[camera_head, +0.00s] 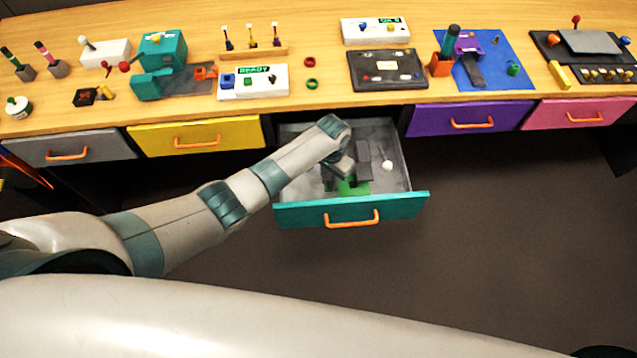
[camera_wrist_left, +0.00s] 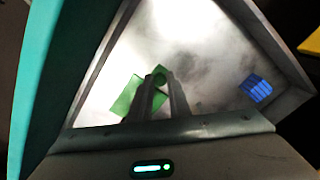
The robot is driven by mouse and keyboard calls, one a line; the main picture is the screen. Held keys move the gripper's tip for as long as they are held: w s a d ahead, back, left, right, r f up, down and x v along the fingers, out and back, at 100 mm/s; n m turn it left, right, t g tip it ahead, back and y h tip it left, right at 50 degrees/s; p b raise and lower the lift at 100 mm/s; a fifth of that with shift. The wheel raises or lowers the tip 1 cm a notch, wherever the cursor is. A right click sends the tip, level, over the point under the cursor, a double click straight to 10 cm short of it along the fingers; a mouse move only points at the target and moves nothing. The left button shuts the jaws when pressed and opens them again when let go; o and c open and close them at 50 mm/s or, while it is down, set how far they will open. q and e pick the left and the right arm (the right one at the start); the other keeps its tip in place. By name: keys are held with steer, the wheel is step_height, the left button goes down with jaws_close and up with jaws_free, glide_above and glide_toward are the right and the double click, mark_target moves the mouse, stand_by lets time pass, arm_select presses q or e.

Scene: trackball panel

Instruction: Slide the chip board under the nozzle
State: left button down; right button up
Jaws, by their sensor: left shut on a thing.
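The teal drawer (camera_head: 300,214) stands open below the bench. My left gripper (camera_head: 346,178) reaches down into it and is shut on a green piece, likely the chip board (camera_head: 356,188). In the left wrist view the green board (camera_wrist_left: 124,96) shows beside and between the fingers of my left gripper (camera_wrist_left: 160,82). The fingers hide part of it, and I cannot tell if it touches the drawer floor. A teal machine (camera_head: 162,50) with a grey bed stands on the bench at left. I cannot make out a nozzle clearly. My right gripper is not in view.
A white-knobbed piece (camera_head: 387,164) lies in the drawer's right part. A blue gridded piece (camera_wrist_left: 256,88) shows in the left wrist view. The bench holds a READY box (camera_head: 253,82), a black panel (camera_head: 387,70) and a blue mat (camera_head: 512,72). The other drawers are shut.

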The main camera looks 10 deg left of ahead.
mark_target(341, 186)
arm_select(q)
steer(key=d, duration=0.1)
steer(key=w+d, duration=0.1)
steer(key=d, duration=0.1)
steer(key=shift+d+b, duration=0.25)
steer(key=shift+b, duration=0.1)
steer(key=c, duration=1.7)
jaws_free()
steer(key=shift+d, duration=0.1)
steer(key=shift+o, duration=0.2)
steer(key=shift+r, duration=0.1)
steer(key=shift+r, duration=0.15)
step_height(341, 186, up, 17)
steer(key=b, duration=0.1)
steer(key=shift+b, duration=0.35)
steer(key=shift+s, duration=0.1)
